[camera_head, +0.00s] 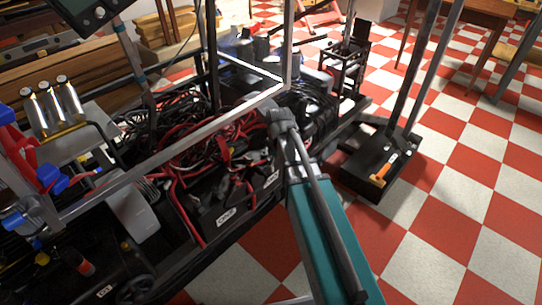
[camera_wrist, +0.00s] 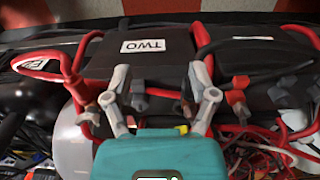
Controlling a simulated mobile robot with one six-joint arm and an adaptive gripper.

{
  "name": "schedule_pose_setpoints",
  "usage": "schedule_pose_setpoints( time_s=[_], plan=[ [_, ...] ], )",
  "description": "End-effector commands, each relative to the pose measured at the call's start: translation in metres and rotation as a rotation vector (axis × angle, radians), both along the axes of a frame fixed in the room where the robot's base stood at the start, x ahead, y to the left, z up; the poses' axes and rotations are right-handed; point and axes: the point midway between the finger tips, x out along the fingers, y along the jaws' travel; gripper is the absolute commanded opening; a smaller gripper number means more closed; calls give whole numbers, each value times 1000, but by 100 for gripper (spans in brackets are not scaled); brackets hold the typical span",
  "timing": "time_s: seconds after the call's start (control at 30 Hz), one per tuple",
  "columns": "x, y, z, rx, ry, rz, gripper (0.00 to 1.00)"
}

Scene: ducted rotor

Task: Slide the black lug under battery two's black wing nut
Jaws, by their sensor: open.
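Battery two (camera_wrist: 110,55) is a black box with a white "TWO" label (camera_wrist: 150,46) in the upper middle of the wrist view. My gripper (camera_wrist: 160,80) is open, its two grey fingers spread apart in front of the battery's near edge. Small dark fittings and a red lead (camera_wrist: 162,93) show between the fingers. One dark, wing-shaped fitting (camera_wrist: 139,97) is beside the left finger. I cannot tell for sure which fitting is the black wing nut or which is the black lug. Nothing is clearly held. In the head view the fingers are hard to make out among the cables.
Thick red cables (camera_wrist: 75,75) arch beside the battery, and a tangle of thin wires (camera_wrist: 260,158) lies at lower right. In the head view a metal frame bar (camera_head: 150,148) crosses above the cables.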

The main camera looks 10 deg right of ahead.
Motion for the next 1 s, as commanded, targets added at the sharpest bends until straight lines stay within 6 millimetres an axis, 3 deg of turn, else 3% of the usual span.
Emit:
schedule_pose_setpoints(
  time_s=[0.4,1.0],
  plan=[
    [24,-29,0,-2,2,-1,74],
    [24,-30,-1,-2,2,0,74]
  ],
)
